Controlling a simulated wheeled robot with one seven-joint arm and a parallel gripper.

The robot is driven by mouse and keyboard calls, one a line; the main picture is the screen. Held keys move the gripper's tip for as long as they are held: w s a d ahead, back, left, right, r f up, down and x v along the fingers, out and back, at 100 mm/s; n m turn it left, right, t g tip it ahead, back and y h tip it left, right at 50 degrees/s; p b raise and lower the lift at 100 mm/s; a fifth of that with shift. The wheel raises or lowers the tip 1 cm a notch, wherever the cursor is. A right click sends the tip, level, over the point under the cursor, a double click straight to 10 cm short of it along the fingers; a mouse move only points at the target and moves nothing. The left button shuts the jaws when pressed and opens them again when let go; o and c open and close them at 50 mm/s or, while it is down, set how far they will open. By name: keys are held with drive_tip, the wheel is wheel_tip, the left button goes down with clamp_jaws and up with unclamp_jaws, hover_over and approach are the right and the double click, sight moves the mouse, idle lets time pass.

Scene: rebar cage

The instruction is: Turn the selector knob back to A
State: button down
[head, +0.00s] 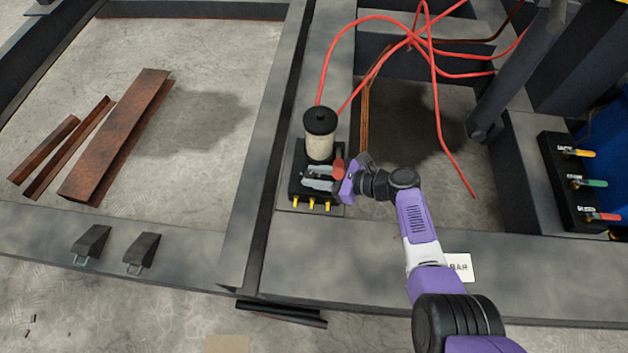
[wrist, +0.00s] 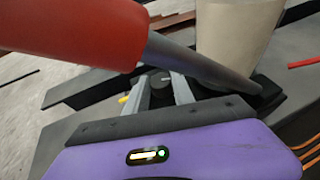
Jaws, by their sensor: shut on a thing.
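The selector knob (wrist: 160,82) is a small dark round knob with a pale mark, seen in the wrist view between my two grey fingertips. My gripper (wrist: 162,88) is shut on it. In the head view my gripper (head: 316,178) reaches from the right over the black base block (head: 298,188) of the pump unit. The fingers and the red lever hide the knob in that view. The letter A cannot be read in either view.
A red-handled lever (wrist: 75,28) crosses close above my fingers. A pale cylinder (head: 320,147) with a black cap stands behind. Red hoses (head: 434,80) loop at the back. Yellow fittings (head: 311,204) line the block's front. A panel with coloured levers (head: 575,185) stands right.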

drive_tip(key=shift+w+n+g+y+b, duration=0.15)
drive_tip(key=shift+n+g+y+b, duration=0.15)
drive_tip(key=shift+n+g+b, duration=0.45)
drive_tip(key=shift+g, duration=0.25)
drive_tip(key=c, duration=1.1)
unclamp_jaws()
drive_tip(key=p+v, duration=0.2)
drive_tip(key=v, duration=0.4)
drive_tip(key=shift+d+r+p, duration=0.25)
drive_tip(key=shift+p, duration=0.15)
drive_tip(key=shift+d+r, duration=0.1)
drive_tip(key=shift+d, duration=0.45)
